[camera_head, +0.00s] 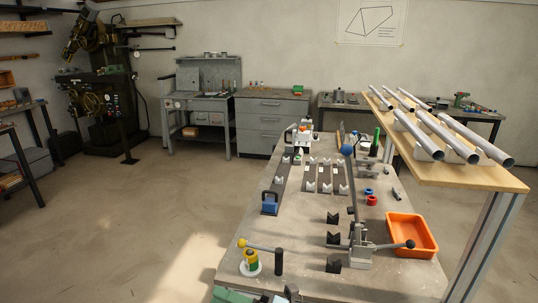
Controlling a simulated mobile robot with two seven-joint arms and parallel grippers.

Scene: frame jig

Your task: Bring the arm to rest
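My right gripper (291,292) seems to show only as a small dark piece at the bottom edge, low over the near end of the workbench (390,284). Its fingers cannot be made out, so I cannot tell whether it is open or shut. No thing is visibly held there. My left gripper does not show. Rails with light grey supports (326,187) lie farther back.
An orange tray (411,236) sits at the bench's right edge. A raised wooden shelf (455,172) with several metal tubes (440,136) overhangs on the right. The floor (130,220) at left is clear.

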